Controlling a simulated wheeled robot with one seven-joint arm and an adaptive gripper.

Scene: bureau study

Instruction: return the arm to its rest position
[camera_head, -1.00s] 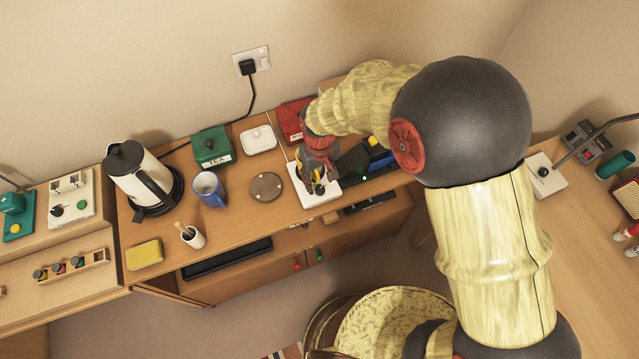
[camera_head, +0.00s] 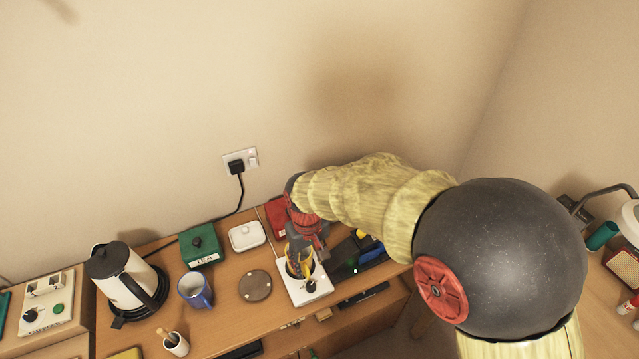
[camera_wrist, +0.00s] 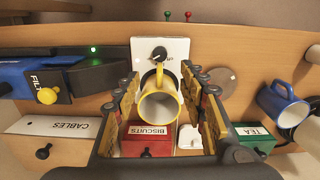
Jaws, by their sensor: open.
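My gripper (camera_head: 303,258) is over the white switch plate (camera_head: 312,291) on the wooden cabinet. In the wrist view my gripper (camera_wrist: 164,103) is open, with one finger on each side of a white mug with yellow rim and handle (camera_wrist: 158,106). Gaps show between mug and fingers, so it is not gripped. The mug stands by the white plate (camera_wrist: 172,47) with its black knob; its base is hidden. My arm reaches out from the lower right to the cabinet top in the head view.
A red biscuits box (camera_head: 277,213) and a green tea box (camera_head: 202,245) stand near the wall. A blue mug (camera_head: 195,289), a kettle (camera_head: 121,277) and a round brown coaster (camera_head: 255,285) are left of my gripper. A blue and black device (camera_wrist: 62,77) is close beside it.

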